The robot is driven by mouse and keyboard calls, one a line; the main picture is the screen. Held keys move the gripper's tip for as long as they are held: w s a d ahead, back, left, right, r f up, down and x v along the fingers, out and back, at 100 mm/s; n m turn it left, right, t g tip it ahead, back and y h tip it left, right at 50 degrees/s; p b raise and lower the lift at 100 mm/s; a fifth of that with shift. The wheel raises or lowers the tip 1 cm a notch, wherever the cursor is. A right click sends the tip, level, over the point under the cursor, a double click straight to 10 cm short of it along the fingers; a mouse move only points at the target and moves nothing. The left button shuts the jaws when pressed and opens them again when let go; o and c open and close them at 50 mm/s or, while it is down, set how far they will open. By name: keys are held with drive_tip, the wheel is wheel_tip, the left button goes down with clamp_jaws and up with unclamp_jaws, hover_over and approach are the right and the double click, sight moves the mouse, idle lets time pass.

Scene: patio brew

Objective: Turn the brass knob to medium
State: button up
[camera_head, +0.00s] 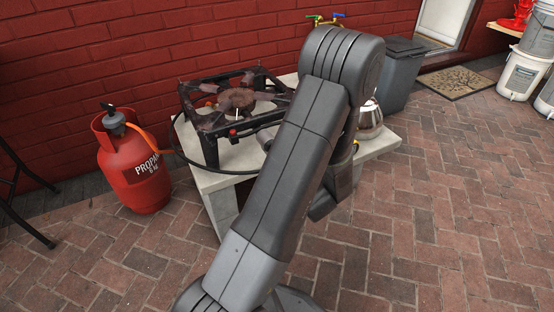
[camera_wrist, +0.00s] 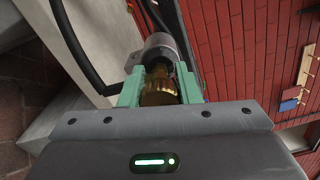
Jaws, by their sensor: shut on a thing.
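The brass knob (camera_wrist: 158,96) shows in the wrist view, ribbed and golden, at the end of a dark grey cylindrical body (camera_wrist: 160,48). My gripper (camera_wrist: 159,82) has its two green fingers on either side of the knob and is shut on it. No pointer or setting mark on the knob is readable. In the head view my arm covers the knob and the fingers. The black burner stand (camera_head: 238,101) with its rusty ring stands on the pale slab behind my arm.
The pale slab (camera_head: 222,182) carries the burner and a shiny kettle (camera_head: 370,121) at right. A red propane cylinder (camera_head: 134,170) stands left, its hose running toward the burner. A grey bin (camera_head: 402,76) stands behind. The brick paving (camera_head: 460,190) at right is clear.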

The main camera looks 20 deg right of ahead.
drive_tip(key=n, duration=0.3)
drive_tip(key=shift+f+n, duration=0.1)
drive_tip(key=shift+n, duration=2)
drive_tip(key=o, duration=1)
drive_tip(key=shift+s, duration=0.1)
drive_tip(key=s+p, duration=0.1)
drive_tip(key=s, duration=0.8)
drive_tip(key=s+d+p, duration=0.1)
drive_tip(key=s, duration=0.3)
drive_tip(key=shift+s+p, duration=0.3)
